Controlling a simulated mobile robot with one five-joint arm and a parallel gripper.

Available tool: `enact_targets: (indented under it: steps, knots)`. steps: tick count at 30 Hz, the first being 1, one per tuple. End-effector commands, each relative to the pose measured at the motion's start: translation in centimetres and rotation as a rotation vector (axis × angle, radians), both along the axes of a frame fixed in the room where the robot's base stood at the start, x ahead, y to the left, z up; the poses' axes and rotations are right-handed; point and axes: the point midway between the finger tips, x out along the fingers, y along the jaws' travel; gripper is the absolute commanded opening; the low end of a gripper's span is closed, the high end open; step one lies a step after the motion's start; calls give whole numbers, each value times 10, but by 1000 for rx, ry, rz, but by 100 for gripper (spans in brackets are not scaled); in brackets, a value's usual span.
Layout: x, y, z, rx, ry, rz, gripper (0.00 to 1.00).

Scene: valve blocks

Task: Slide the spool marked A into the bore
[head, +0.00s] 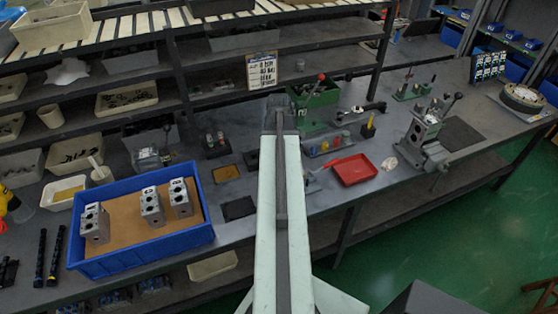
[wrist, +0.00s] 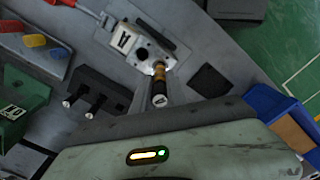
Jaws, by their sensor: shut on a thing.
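In the wrist view, my gripper (wrist: 160,108) is shut on a spool (wrist: 158,82) with a brass-coloured body and a dark end bearing a pale label. The label's letter is too small to read for sure. The far end of the spool is at the near edge of a grey valve block (wrist: 124,56), which carries a white label that looks like an A. A dark round opening (wrist: 142,53) shows on the block just left of the spool's end. I cannot tell whether the spool's end is in a bore. In the head view, my arm hides the gripper and this block.
A blue tray (head: 140,253) with three grey valve blocks stands left of my arm. A dark rack (wrist: 97,88) with two black pegs stands left of the spool. A black mat (wrist: 211,80) lies right. A red tray (head: 355,169) lies further right on the bench.

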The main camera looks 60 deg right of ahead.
Motion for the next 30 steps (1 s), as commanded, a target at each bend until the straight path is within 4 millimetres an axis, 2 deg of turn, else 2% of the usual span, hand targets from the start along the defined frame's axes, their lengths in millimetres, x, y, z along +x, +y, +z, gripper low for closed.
enact_targets:
  steps: [30]
  knots:
    - [0, 0, -27, 0, 0, 0, 0]
